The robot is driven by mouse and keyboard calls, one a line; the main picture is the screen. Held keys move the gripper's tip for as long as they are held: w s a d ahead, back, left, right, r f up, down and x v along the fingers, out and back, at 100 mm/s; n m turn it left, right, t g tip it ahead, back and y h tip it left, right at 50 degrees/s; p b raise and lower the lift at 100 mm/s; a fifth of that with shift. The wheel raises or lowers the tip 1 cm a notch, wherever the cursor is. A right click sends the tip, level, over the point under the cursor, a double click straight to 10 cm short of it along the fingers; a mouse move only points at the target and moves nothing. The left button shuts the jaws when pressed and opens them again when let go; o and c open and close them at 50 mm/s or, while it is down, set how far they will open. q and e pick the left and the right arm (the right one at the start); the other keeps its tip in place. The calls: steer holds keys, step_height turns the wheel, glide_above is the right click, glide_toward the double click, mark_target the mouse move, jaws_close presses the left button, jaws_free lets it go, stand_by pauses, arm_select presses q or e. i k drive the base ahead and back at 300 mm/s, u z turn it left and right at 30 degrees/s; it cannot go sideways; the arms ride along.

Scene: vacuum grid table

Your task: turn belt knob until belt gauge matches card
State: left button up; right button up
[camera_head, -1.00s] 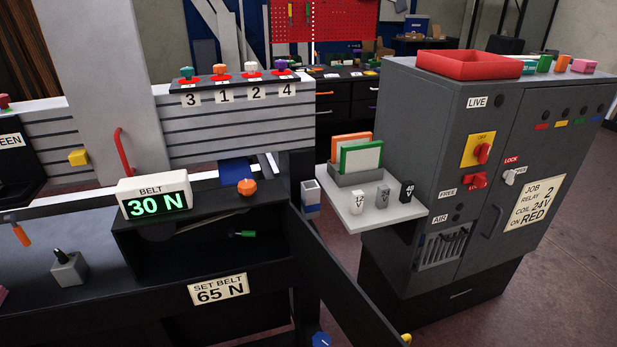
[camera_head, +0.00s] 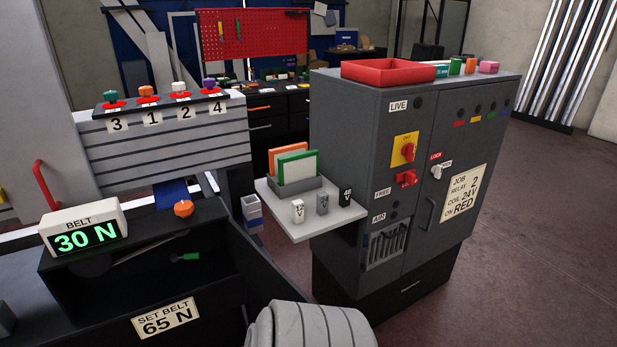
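The belt gauge (camera_head: 83,239) is a white box with a lit green display reading 30 N, at the left on the dark machine frame. The set card (camera_head: 166,318) on the frame's front reads SET BELT 65 N. An orange knob (camera_head: 183,208) stands on the frame's top to the right of the gauge; it looks like the belt knob. Below it is a dark open bay with a small green-handled part (camera_head: 186,257) inside. Neither of my grippers is in view. A grey ribbed part, apparently of my arm, shows at the bottom centre.
A grey cabinet (camera_head: 345,150) with a red tray (camera_head: 388,70) on top stands to the right. A white shelf (camera_head: 325,222) on its side holds several small blocks and green and orange cards. A row of numbered knobs sits behind the gauge. Open floor lies at the right.

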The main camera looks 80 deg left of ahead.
mark_target(184, 210)
steer(key=k, duration=1.55)
steer(key=u, duration=1.15)
